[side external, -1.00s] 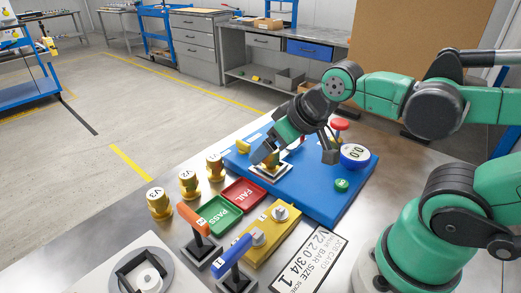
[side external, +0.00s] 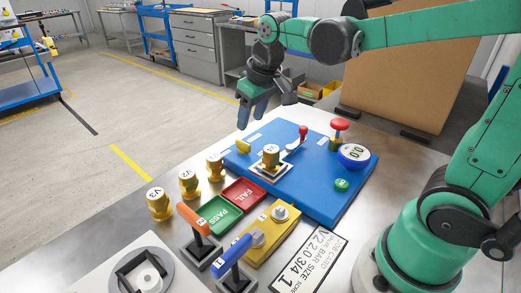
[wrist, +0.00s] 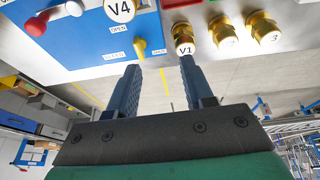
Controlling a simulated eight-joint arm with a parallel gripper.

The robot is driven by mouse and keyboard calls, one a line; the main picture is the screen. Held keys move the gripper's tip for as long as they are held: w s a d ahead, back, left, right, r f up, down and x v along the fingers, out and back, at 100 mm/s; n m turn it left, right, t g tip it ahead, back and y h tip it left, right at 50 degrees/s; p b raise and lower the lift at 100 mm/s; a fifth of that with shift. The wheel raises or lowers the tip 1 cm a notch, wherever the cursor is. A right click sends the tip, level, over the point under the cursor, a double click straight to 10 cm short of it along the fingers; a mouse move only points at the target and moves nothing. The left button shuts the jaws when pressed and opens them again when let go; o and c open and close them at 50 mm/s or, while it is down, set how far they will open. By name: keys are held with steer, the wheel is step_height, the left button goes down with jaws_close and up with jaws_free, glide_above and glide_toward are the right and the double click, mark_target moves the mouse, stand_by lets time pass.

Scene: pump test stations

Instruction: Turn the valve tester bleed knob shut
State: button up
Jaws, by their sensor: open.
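The blue valve tester (side external: 325,190) lies on the metal table. Its small yellow bleed knob (side external: 243,147) sits at the panel's left corner, and it also shows in the wrist view (wrist: 141,46) beside the BLEED and OPEN labels. A brass valve marked V4 (side external: 270,157) stands in the tester's seat, with a red-handled lever (side external: 303,132) beside it. My gripper (side external: 252,110) is open and empty, above and beyond the bleed knob and apart from it. In the wrist view its blue fingers (wrist: 160,65) point toward the knob and valve V1 (wrist: 184,40).
Brass valves V1 (side external: 215,167), V2 (side external: 189,184) and V3 (side external: 158,204) stand left of the tester. The green PASS tray (side external: 219,214) and red FAIL tray (side external: 243,193) lie in front. A red knob (side external: 340,124) and the 0.0 gauge (side external: 355,155) rise at the right.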

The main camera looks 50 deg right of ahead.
steer(key=w+d+f+g, duration=0.2)
steer(key=w, duration=0.2)
steer(key=g, duration=0.2)
glide_above(243, 142)
step_height(243, 142, down, 4)
steer(key=shift+f, duration=3.2)
jaws_close()
